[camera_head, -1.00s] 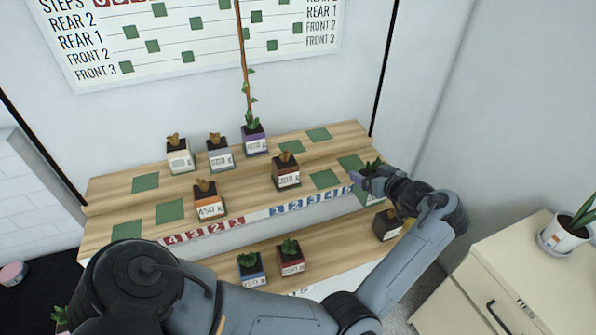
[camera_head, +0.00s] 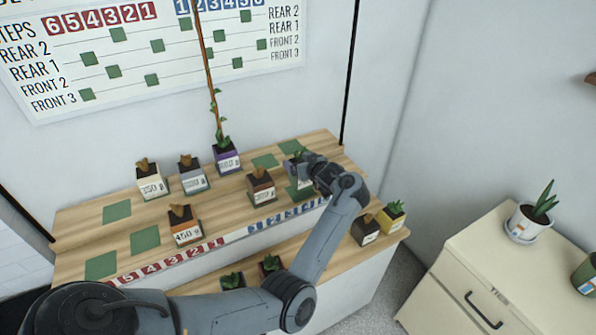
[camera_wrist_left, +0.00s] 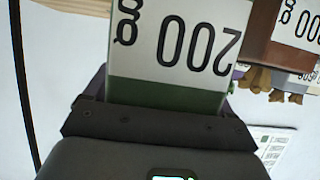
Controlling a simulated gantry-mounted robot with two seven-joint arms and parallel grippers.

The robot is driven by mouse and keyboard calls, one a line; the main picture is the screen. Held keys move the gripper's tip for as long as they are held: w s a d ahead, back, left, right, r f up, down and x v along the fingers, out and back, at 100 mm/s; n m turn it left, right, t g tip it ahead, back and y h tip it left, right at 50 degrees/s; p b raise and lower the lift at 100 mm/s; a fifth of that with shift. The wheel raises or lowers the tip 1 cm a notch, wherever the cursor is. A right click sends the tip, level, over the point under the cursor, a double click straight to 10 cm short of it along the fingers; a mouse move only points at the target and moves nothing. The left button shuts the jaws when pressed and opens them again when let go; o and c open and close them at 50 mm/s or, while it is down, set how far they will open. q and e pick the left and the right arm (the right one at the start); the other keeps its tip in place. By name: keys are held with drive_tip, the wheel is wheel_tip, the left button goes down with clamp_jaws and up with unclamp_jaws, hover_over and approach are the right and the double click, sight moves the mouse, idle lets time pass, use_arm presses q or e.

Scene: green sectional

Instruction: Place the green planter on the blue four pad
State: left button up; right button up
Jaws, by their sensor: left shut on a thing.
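The green planter (camera_head: 303,183) has a white label and a small plant. My left gripper (camera_head: 306,168) is shut on it, over the right part of the upper step. In the left wrist view the planter (camera_wrist_left: 165,94) fills the jaws, its label reading 200 g upside down. A green pad (camera_head: 300,193) shows just below the planter in the head view. Blue numbers (camera_head: 285,215) run along the step's front edge. I cannot tell for certain which pad is blue four, or whether the planter touches it. My right gripper is not in view.
A brown planter (camera_head: 261,187) stands just left of the held one. A purple planter (camera_head: 226,160) with a tall stake stands behind. Two rear pads (camera_head: 265,160) are bare. Dark brown (camera_head: 366,230) and yellow (camera_head: 391,219) planters stand on the lower step. A cream cabinet (camera_head: 480,262) is at right.

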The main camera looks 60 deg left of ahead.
use_arm(q)
drive_tip(key=shift+s+a+f, duration=0.15)
drive_tip(key=shift+a+f, duration=0.1)
drive_tip(key=shift+a, duration=0.1)
wheel_tip(320, 180, down, 4)
drive_tip(key=shift+r, duration=0.2)
drive_tip(key=shift+f, duration=0.15)
drive_tip(key=shift+f, duration=0.1)
drive_tip(key=o, duration=1)
